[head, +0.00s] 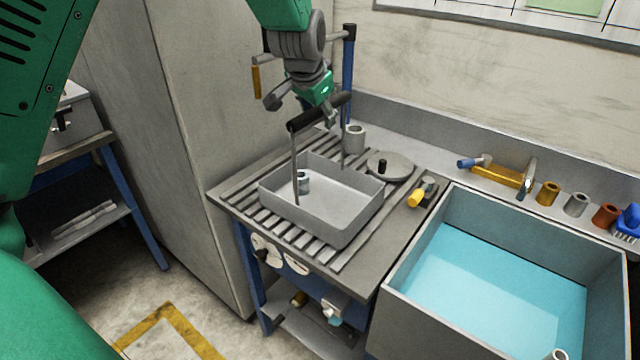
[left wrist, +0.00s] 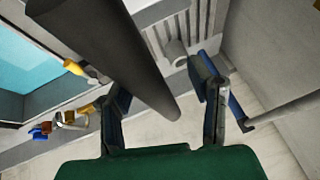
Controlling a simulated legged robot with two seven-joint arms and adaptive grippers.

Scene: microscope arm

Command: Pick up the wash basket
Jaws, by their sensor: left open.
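The wash basket (head: 345,218) is a grey open tray on the slatted drainboard in the head view. Two thin rods rise from it to a black bar handle (head: 318,113). A small grey ring-like part (head: 302,183) sits inside it. My left gripper (head: 302,107) is at the handle, pointing down, its fingers spread. In the left wrist view the black handle (left wrist: 105,45) runs between the open fingers of the left gripper (left wrist: 160,80); whether they touch it, I cannot tell. My right gripper is not in view.
A sink of blue water (head: 490,290) is at right. A round grey lid (head: 390,165), a grey cylinder (head: 354,138) and a yellow-tipped tool (head: 422,192) lie near the basket. A tall grey cabinet (head: 185,130) stands close on the left. A blue post (head: 348,75) rises behind the gripper.

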